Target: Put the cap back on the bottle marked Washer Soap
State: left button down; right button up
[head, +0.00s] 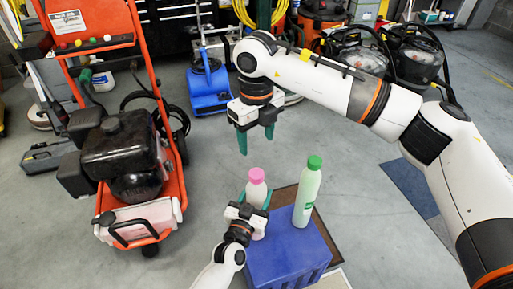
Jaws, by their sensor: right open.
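A pale pink bottle (257,192) with a pink cap (257,174) stands on the blue crate (290,268). A taller pale green bottle (306,199) with a green cap (314,162) stands upright to its right. The writing on both bottles is too small to read. My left gripper (255,197) has its green fingers on both sides of the pink bottle, appearing to touch it, and hides its lower part. My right gripper (256,140) is open and empty, pointing down, above and behind the pink bottle in the picture.
An orange pressure washer (120,150) stands at the left. A blue floor machine (208,88) and black tanks (412,58) stand at the back. A brown mat (325,240) lies under the crate, and a blue mat (408,187) lies right. Grey floor is clear between them.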

dwell(0.3)
pick_arm(q)
jog(key=shift+c, duration=2.4)
grip_release()
jog(key=p+v, duration=0.2)
jog(key=v, duration=1)
jog(key=shift+p, duration=0.4)
